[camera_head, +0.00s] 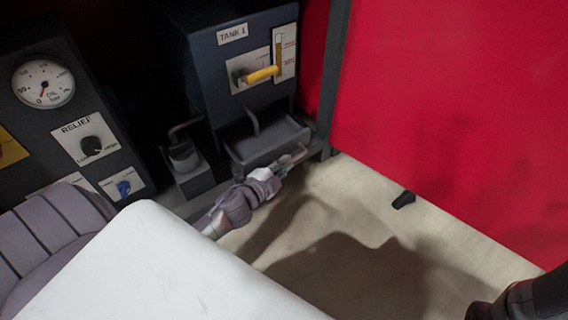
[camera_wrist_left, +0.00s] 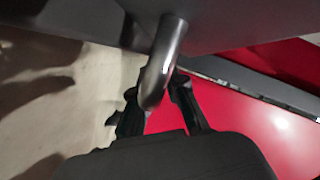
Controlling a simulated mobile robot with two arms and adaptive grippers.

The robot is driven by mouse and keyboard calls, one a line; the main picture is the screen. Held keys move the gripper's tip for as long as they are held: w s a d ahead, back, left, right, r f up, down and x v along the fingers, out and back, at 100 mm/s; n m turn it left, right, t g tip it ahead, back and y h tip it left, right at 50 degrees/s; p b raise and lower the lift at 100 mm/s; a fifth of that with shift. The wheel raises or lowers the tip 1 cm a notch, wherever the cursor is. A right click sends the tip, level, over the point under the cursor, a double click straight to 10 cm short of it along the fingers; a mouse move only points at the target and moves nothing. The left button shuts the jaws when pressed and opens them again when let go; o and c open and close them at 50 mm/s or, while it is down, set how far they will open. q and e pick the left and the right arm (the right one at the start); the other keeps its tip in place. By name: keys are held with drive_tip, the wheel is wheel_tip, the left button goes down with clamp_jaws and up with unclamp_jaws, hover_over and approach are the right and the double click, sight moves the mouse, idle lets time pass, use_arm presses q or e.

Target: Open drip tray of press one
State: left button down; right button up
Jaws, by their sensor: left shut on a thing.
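The drip tray (camera_head: 268,142) is a grey open-topped box below the dark tank labelled TANK 1. It appears pulled out from under the tank, with its inside showing. Its bent bar handle (camera_head: 296,155) sticks out at the front. My left gripper (camera_head: 281,170) is at this handle, low in front of the tray. In the left wrist view the grey curved handle (camera_wrist_left: 162,62) passes between the two black fingers (camera_wrist_left: 158,108), and the gripper is shut on it. The finger contact is partly hidden.
The tank (camera_head: 243,65) carries a yellow lever (camera_head: 262,74). A small grey block with a bent rod (camera_head: 184,155) stands left of the tray. A panel with a dial (camera_head: 43,83) is at far left.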

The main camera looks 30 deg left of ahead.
use_arm(q)
drive_tip(key=shift+s+d+p, duration=0.3)
drive_tip(key=shift+d+p, duration=0.2)
drive_tip(key=shift+d, duration=0.15)
drive_tip(key=c, duration=1.2)
unclamp_jaws()
drive_tip(key=v, duration=1.2)
drive_tip(key=shift+r, duration=0.1)
